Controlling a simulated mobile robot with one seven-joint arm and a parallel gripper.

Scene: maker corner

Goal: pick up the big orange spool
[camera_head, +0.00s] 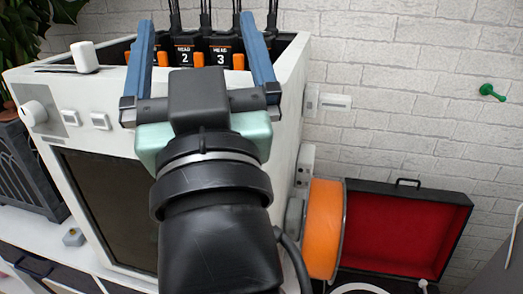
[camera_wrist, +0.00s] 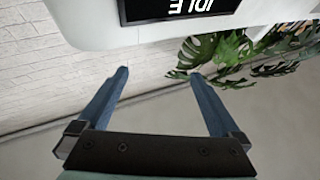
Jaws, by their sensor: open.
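The big orange spool (camera_head: 325,228) is mounted on its edge on the right side of a white machine (camera_head: 291,130) in the head view, to the right of and below my gripper. My gripper (camera_head: 199,22) is raised in front of the machine's top, with its two blue fingers spread wide apart and nothing between them. In the wrist view my gripper (camera_wrist: 158,78) is also open and empty. The spool does not show in the wrist view. My arm stands to the left of the spool in the head view.
An open black case with red lining (camera_head: 405,232) lies right of the spool. Black tool heads (camera_head: 220,50) stand in the machine's top. A green pin (camera_head: 491,92) is on the brick wall (camera_head: 420,90). A plant (camera_wrist: 212,58) shows in the wrist view.

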